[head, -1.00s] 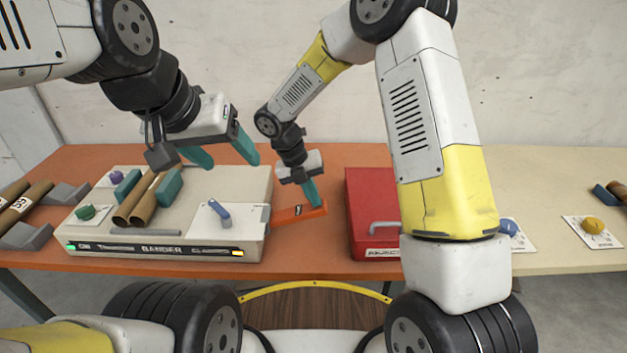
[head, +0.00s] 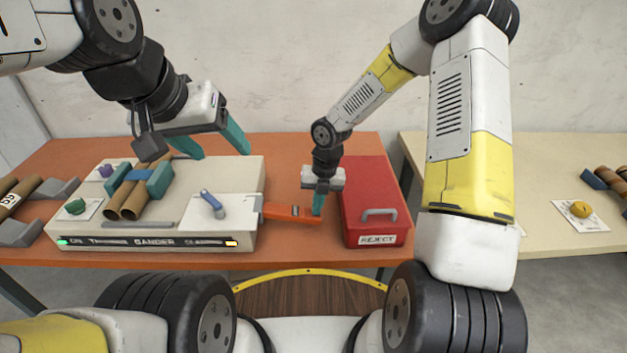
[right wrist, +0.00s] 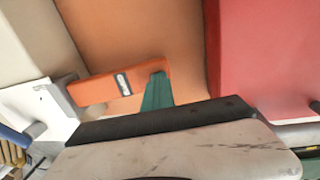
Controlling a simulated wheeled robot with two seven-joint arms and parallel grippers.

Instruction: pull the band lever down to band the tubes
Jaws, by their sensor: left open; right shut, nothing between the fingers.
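The bander (head: 130,227) is a beige box at the left of the orange table. Its orange band lever (head: 285,213) sticks out from its right side, tilted slightly down to the right. Brown tubes (head: 131,196) lie on top between teal blocks, with a blue band across them. My right gripper (head: 318,204) is shut and empty, its teal fingertips at the lever's outer end; the right wrist view shows the fingers (right wrist: 157,92) against the lever (right wrist: 122,82). I cannot tell whether they press on it. My left gripper (head: 218,146) is open and empty above the bander.
A red reject box (head: 371,200) with a grey handle stands just right of the lever. Blue (head: 210,199), green (head: 75,206) and purple (head: 106,170) knobs sit on the bander. More tubes rest in grey cradles at the far left.

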